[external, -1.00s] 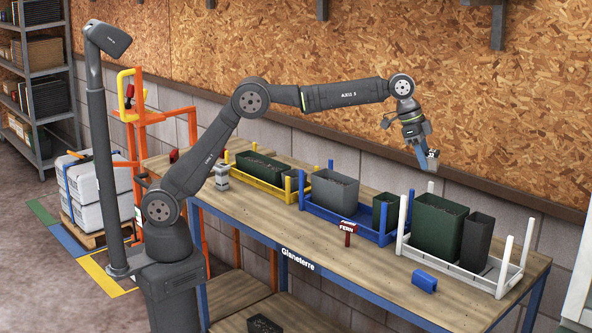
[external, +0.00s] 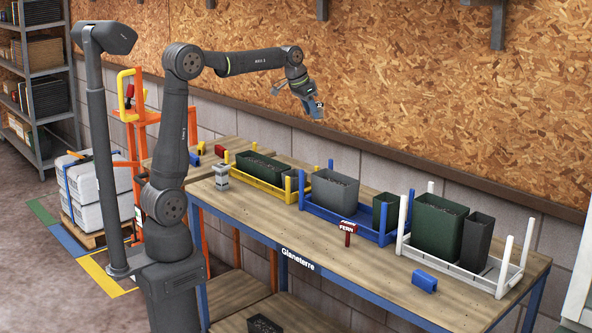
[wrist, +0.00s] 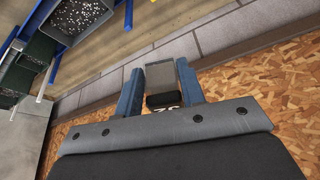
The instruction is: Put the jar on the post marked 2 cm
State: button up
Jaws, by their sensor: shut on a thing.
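My gripper (external: 316,108) is high above the back of the bench, left of the middle. In the wrist view its two blue fingers (wrist: 161,82) are shut on a small grey and black piece (wrist: 160,78) with partly hidden white marks. I cannot tell whether this piece is the jar. It shows only as a small pale and dark bit at the fingertips in the external view. A small grey stacked object (external: 221,178) stands on the bench's left end. No 2 cm mark is readable, so I cannot tell which post carries it.
A yellow rack (external: 262,182), a blue rack (external: 325,213) and a white rack (external: 455,270) hold planters along the bench. A red FERN sign (external: 349,227) and a blue block (external: 424,281) stand in front. The front middle of the bench (external: 310,240) is clear.

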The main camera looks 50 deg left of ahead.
jog(key=s+a+f+n+y, duration=0.1)
jog(key=s+a+n, duration=0.1)
jog(key=s+a, duration=0.35)
jog(key=s+a+f+n, duration=0.1)
jog(key=s+a+n, duration=0.15)
jog(key=a, duration=0.65)
jog(key=n+y, duration=0.2)
jog(key=n, duration=0.2)
send_over(220, 166)
jog(key=s, duration=0.1)
jog(key=shift+m, duration=0.25)
jog(key=f, duration=1.1)
jog(key=shift+s+d+f, duration=0.2)
jog(key=shift+d+f, duration=0.1)
jog(key=shift+f, duration=2.4)
jog(key=shift+f, duration=0.1)
jog(key=o, duration=1)
